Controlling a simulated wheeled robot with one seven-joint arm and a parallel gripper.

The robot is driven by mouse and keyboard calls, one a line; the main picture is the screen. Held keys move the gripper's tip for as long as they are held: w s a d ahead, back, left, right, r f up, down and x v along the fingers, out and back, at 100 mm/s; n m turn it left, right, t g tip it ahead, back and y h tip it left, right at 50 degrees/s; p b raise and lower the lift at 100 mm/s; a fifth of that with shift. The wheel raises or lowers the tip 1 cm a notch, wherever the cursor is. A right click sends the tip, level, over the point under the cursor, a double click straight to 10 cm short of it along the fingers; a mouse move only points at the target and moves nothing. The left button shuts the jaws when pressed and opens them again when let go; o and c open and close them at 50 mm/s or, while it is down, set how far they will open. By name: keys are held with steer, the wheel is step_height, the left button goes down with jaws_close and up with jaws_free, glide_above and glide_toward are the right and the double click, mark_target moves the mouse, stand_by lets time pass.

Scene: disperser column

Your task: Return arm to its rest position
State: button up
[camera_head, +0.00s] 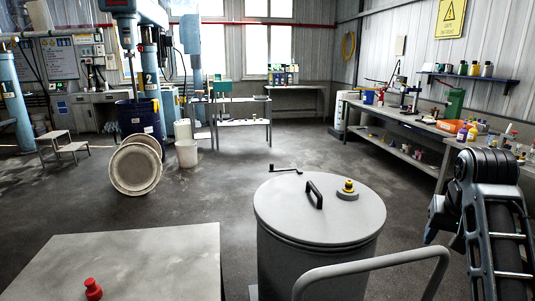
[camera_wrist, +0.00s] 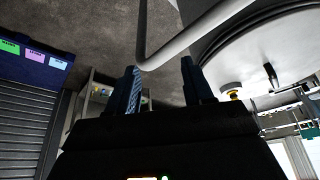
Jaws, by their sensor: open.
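My gripper (camera_wrist: 160,66) shows in the wrist view with two dark, bluish fingers spread apart. Nothing is held between them. My arm (camera_head: 492,225) stands at the right edge of the head view, with its upper links folded near the workbench; the gripper itself is not visible there. In the wrist view a bent grey tube rail (camera_wrist: 195,32) crosses just beyond the fingertips, and I cannot tell how much gap there is. The same rail (camera_head: 375,264) shows in the head view in front of a grey lidded drum (camera_head: 320,270).
The drum lid (camera_head: 290,222) bears a black handle (camera_head: 314,194) and a yellow knob (camera_head: 348,188). A grey table (camera_head: 150,262) with a red knob (camera_head: 93,289) is at front left. A workbench (camera_head: 425,132) runs along the right wall. The middle floor is open.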

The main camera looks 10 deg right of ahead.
steer(key=s+a+f+n+t, duration=0.2)
steer(key=s+a+f+t, duration=0.1)
steer(key=s+a+f, duration=0.55)
steer(key=s+a+f+n+t, duration=0.2)
steer(key=s+a+f, duration=0.4)
steer(key=s+f, duration=0.4)
steer(key=s+a+r+n+t+y, duration=0.1)
steer(key=s+a+t, duration=0.15)
steer(key=s, duration=0.35)
steer(key=s+a+r+t, duration=0.1)
steer(key=s+a, duration=0.2)
steer(key=s, duration=0.3)
steer(key=s+a+r+n+t+y, duration=0.1)
steer(key=s+a+r+t, duration=0.1)
steer(key=s+r, duration=1)
steer(key=shift+s+a+n+t+y, duration=0.15)
steer(key=shift+a+n+t+y, duration=0.15)
steer(key=shift+a+n+t, duration=0.15)
